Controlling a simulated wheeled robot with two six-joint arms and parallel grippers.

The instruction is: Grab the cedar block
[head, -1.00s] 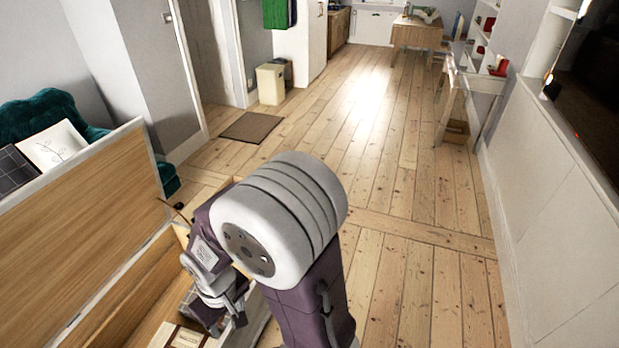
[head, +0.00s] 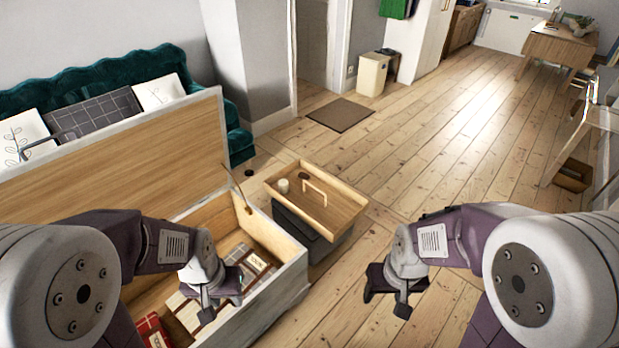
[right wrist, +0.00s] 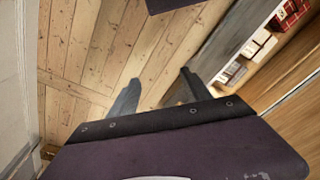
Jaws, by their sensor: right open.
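I cannot tell for sure which thing is the cedar block. An open wooden chest (head: 291,281) in the head view holds several small boxes or blocks, among them a dark brown labelled one (head: 256,262). My left gripper (head: 208,308) hangs over the chest's inside and hides part of its contents; its jaws are too unclear to read. My right gripper (head: 402,300) is over the floor, right of the chest, and apart from it. In the right wrist view its two fingers stand apart, with nothing between them (right wrist: 160,92).
A low table with a wooden tray top (head: 337,212) stands just beyond the chest's right corner, holding a light cup (head: 283,186). The chest's raised lid (head: 130,155) blocks the left. A teal sofa (head: 110,77) is behind it.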

